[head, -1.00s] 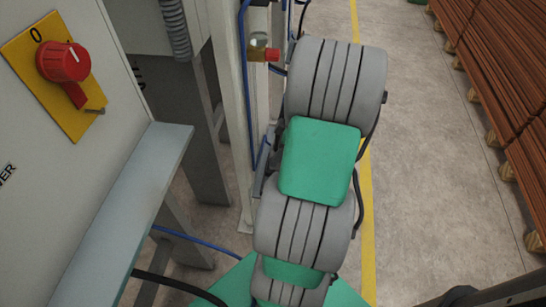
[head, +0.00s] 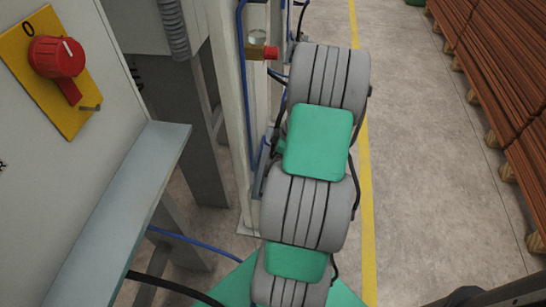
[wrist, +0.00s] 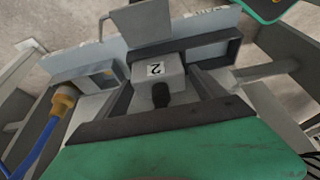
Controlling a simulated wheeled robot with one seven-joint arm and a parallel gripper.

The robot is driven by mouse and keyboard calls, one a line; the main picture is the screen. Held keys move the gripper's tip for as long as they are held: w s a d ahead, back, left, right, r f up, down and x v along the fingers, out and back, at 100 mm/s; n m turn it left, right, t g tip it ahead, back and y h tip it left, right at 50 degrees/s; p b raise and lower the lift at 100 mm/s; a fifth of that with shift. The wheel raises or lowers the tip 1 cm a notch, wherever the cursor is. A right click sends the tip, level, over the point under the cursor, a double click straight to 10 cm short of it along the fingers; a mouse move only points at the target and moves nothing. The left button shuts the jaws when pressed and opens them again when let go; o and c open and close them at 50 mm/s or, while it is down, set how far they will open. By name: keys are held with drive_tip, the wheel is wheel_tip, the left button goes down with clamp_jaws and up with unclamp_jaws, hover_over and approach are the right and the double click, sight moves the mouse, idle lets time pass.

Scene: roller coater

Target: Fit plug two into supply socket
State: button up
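Plug two (wrist: 157,75) is a grey block with a "2" label that reads upside down in the wrist view, with a black cable end facing me. My gripper (wrist: 160,88) has a finger along each side of the plug and looks shut on it. Beyond the plug is a pale grey panel with a raised flap (wrist: 140,20), perhaps the supply socket's lid. The socket opening itself is hidden behind the plug, so I cannot tell whether plug and socket touch. The head view does not show the gripper; my arm covers the middle there.
A yellow connector (wrist: 64,100) on a blue cable sits left of the plug, by a grey housing (wrist: 98,80). In the head view, a red rotary switch (head: 56,57) is on the cabinet at left, above a grey ledge (head: 125,215). Timber stacks (head: 500,70) stand at right.

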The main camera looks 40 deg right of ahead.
drive_tip(key=shift+o, duration=0.4)
drive_tip(key=shift+r, duration=0.25)
drive_tip(key=p+v, duration=0.1)
drive_tip(key=v, duration=1)
drive_tip(key=shift+s+r+p, duration=0.25)
drive_tip(key=shift+r+p, duration=0.05)
drive_tip(key=shift+p, duration=0.1)
drive_tip(key=shift+d, duration=0.1)
